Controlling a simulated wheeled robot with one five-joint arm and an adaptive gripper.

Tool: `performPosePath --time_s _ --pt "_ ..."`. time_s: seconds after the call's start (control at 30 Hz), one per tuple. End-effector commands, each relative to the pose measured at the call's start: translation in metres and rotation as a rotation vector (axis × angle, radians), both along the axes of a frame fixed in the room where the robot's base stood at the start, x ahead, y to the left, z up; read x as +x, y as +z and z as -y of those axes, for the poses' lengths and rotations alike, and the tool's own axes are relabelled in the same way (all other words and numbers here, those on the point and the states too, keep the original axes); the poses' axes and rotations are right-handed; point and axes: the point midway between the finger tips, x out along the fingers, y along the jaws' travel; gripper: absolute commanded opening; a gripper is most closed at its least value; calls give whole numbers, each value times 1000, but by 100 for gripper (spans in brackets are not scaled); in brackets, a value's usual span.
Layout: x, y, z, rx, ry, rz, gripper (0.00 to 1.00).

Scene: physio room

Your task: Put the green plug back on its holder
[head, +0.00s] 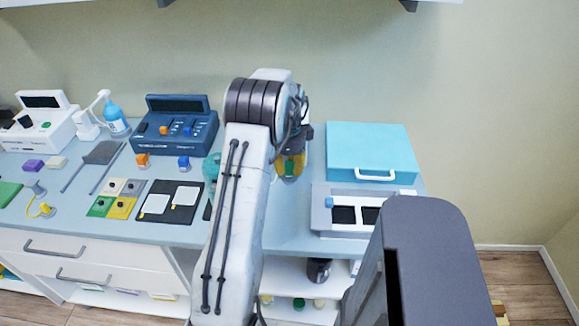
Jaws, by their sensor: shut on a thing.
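My gripper (292,163), with yellow fingers, points down over the right part of the counter, partly hidden behind my arm. It is shut on the green plug (289,179), of which only a small green bit shows under the fingers. A pale round shape shows just below the plug; I cannot tell whether it is the holder or whether the plug touches it. An orange plug (142,160) and a blue plug (184,162) stand on small grey holders left of my arm. A yellow plug (45,209) is at the far left.
A turquoise case (368,146) and a grey device with dark panels (345,214) stand right of my gripper. A dark blue device (176,124), a black board with white pads (171,202) and colored tiles (113,197) lie to the left. A teal thing (211,167) is partly behind my arm.

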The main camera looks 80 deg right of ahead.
Motion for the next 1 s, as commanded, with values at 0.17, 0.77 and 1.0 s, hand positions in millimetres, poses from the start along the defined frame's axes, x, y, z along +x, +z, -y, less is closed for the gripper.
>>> performPosePath --time_s 0.17,0.77,1.0 --pt "0 -3 0 0 0 0 6" --pt "0 -11 0 0 0 0 6" --pt "0 -12 0 0 0 0 6"
